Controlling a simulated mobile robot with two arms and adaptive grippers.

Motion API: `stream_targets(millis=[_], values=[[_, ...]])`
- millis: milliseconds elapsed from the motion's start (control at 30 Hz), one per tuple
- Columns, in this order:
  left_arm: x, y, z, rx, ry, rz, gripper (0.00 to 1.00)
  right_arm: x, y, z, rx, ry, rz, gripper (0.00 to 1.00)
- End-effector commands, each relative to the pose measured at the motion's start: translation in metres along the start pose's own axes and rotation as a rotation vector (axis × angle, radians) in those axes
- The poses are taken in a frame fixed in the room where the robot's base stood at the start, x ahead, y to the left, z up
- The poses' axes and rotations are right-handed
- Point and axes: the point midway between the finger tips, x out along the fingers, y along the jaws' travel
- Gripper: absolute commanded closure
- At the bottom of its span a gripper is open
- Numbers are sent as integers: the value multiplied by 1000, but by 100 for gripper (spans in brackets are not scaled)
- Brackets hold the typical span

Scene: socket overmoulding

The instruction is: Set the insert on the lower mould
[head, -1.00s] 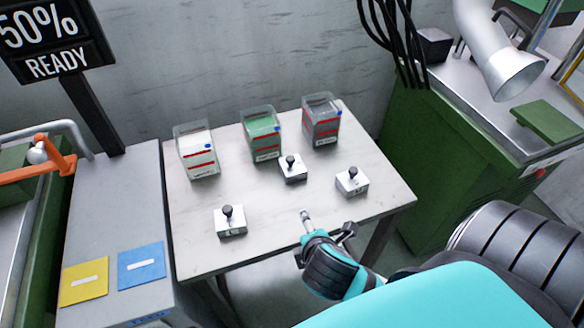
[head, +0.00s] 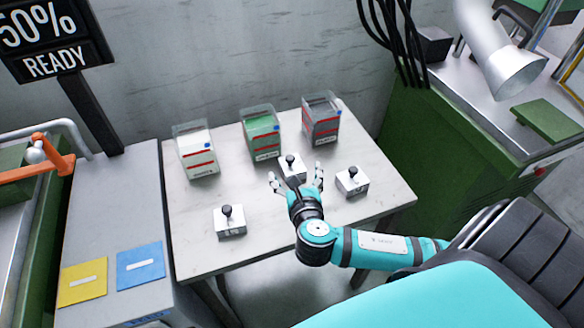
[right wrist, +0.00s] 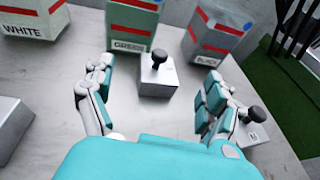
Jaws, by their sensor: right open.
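Three small silver blocks with black knobs stand on the table: a middle one (head: 292,170), a right one (head: 352,182) and a front-left one (head: 230,222). I cannot tell which, if any, is the insert, and I cannot identify the lower mould. My right gripper (head: 296,179) is open and empty, its fingers spread just in front of the middle block. In the right wrist view the middle block (right wrist: 158,80) stands ahead between the fingertips, apart from them. The right block's knob (right wrist: 257,115) shows beyond the right finger. My left gripper is not in view.
Clear bins labelled white (head: 198,158), green (head: 262,138) and black (head: 321,122) stand along the back of the table (head: 270,250). A grey cabinet with yellow (head: 84,281) and blue (head: 141,266) pads is left. A green machine (head: 430,160) stands right.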

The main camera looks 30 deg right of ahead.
Motion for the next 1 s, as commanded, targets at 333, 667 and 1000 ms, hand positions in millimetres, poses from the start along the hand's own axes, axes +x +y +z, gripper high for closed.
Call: stream_targets(millis=[333,667,1000], values=[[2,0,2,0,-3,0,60,35,-1,1,3,-1,-1,12],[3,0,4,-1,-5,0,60,78,-2,1,3,0,-1,12],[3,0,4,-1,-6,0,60,82,-2,1,2,1,0,20]])
